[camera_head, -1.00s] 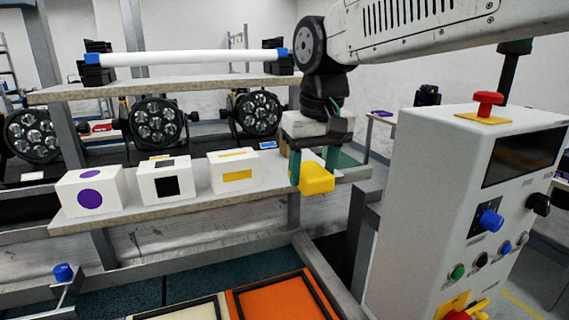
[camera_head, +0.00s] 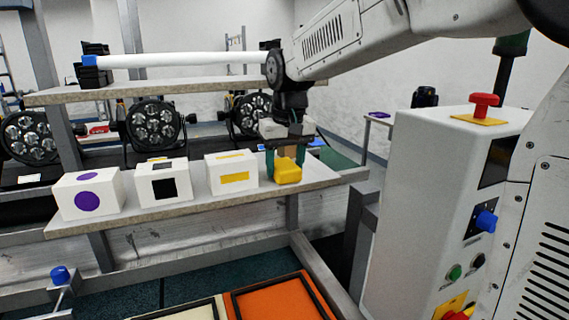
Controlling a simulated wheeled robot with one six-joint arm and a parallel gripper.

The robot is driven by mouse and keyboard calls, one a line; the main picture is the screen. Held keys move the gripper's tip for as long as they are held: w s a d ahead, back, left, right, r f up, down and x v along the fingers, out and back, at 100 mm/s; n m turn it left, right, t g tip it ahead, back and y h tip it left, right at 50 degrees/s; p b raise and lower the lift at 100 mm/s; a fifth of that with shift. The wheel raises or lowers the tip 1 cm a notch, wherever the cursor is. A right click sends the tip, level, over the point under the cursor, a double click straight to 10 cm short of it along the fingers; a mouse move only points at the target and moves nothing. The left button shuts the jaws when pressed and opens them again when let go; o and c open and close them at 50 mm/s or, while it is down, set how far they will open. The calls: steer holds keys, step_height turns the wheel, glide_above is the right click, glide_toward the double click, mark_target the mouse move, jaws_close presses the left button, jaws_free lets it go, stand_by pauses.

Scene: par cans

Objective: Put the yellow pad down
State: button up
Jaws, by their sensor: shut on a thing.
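The yellow pad (camera_head: 288,172) is a small rounded yellow block at the right part of the lower shelf (camera_head: 318,175). My gripper (camera_head: 285,160) is shut on it from above, with its dark green fingers on either side. The pad is at or just above the shelf top; I cannot tell whether it touches. A white box with a yellow rectangle (camera_head: 231,174) stands to its left, a short gap away. A tan block shows behind the pad, partly hidden by my gripper.
A white box with a black square (camera_head: 163,184) and one with a purple circle (camera_head: 88,193) stand farther left on the shelf. Par lights (camera_head: 153,122) are behind. A control cabinet (camera_head: 420,200) stands right. Orange (camera_head: 275,302) and cream trays are below. The shelf's right end is clear.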

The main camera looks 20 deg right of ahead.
mark_target(288, 169)
steer(key=o, duration=1)
steer(key=shift+f, duration=0.1)
step_height(288, 169, up, 12)
steer(key=s, duration=0.2)
steer(key=s+d+f, duration=0.1)
steer(key=s+f, duration=0.8)
steer(key=s, duration=0.5)
steer(key=s+d+f, duration=0.2)
steer(key=s+f, duration=0.7)
steer(key=s, duration=0.5)
